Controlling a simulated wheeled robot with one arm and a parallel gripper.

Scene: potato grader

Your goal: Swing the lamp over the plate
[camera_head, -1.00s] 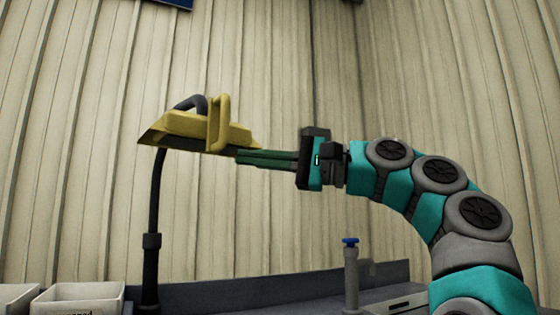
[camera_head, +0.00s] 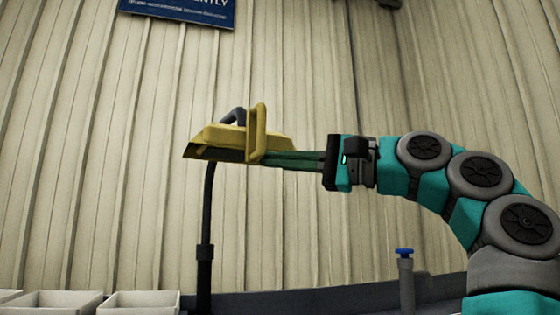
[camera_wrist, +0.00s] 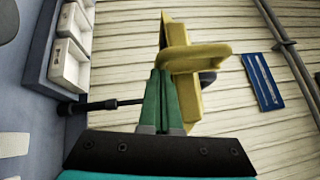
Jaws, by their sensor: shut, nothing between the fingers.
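The lamp (camera_head: 226,138) has a yellow head with a raised yellow handle (camera_head: 258,132). It sits on a dark curved arm and upright post (camera_head: 206,220). My gripper (camera_head: 272,159) is shut, its green fingers pointing left at the lamp head, beside the handle. In the wrist view the fingers (camera_wrist: 162,95) reach up to the yellow lamp head (camera_wrist: 186,92), with the handle (camera_wrist: 200,54) crossing near their tips. I cannot tell whether they touch it. Nothing shows between the fingers. I cannot make out the plate in either view.
White bins (camera_head: 143,303) stand at the lower left; they also show in the wrist view (camera_wrist: 70,62). A blue-topped valve or post (camera_head: 405,270) stands below my arm. A blue sign (camera_head: 180,10) hangs on the ribbed wall behind. Space around the lamp head looks free.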

